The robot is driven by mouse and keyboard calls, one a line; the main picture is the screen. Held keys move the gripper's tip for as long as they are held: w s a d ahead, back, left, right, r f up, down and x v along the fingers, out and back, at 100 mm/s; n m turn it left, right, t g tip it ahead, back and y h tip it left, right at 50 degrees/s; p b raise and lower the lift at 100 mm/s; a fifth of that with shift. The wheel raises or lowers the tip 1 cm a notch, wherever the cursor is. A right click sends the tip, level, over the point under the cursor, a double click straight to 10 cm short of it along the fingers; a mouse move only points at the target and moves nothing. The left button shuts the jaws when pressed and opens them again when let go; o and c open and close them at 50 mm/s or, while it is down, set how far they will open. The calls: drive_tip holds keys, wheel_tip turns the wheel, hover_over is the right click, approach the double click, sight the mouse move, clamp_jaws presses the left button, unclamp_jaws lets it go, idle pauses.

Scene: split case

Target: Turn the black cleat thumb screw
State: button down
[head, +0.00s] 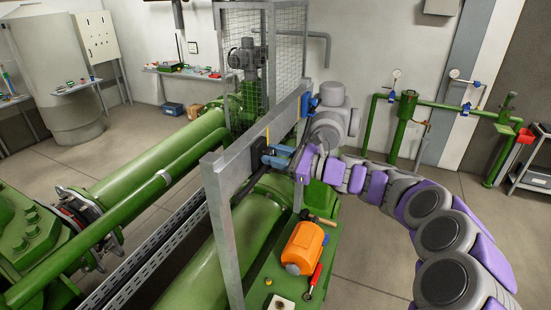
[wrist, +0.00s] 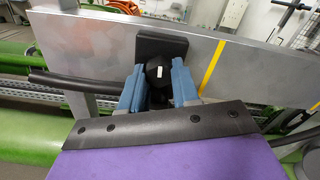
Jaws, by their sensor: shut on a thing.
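The black cleat thumb screw (wrist: 158,72) is a dark round knob with a small white mark, in front of a square black cleat plate (wrist: 160,47) on a grey metal beam. My gripper (wrist: 157,88) has its two blue fingers on either side of the knob in the wrist view, shut on it. In the head view my gripper (head: 278,157) is at the beam's face, and the knob is mostly hidden by the fingers. A black cable (wrist: 85,85) runs along the beam behind the fingers.
The grey beam (head: 245,150) stands on a post above green pipes. An orange device (head: 304,247) and a red-handled tool (head: 315,277) lie on the green surface below. A mesh guard (head: 288,60) stands behind. A yellow stripe (wrist: 214,65) marks the beam right of the plate.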

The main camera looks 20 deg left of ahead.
drive_tip(key=shift+f+n+b, duration=0.15)
drive_tip(key=shift+n+b, duration=5.7)
drive_tip(key=shift+b, duration=0.3)
drive_tip(key=shift+f+n+b, duration=0.1)
drive_tip(key=shift+n+b, duration=5.75)
drive_tip(key=shift+b, duration=0.3)
drive_tip(key=shift+r+n, duration=0.1)
drive_tip(key=shift+n, duration=0.2)
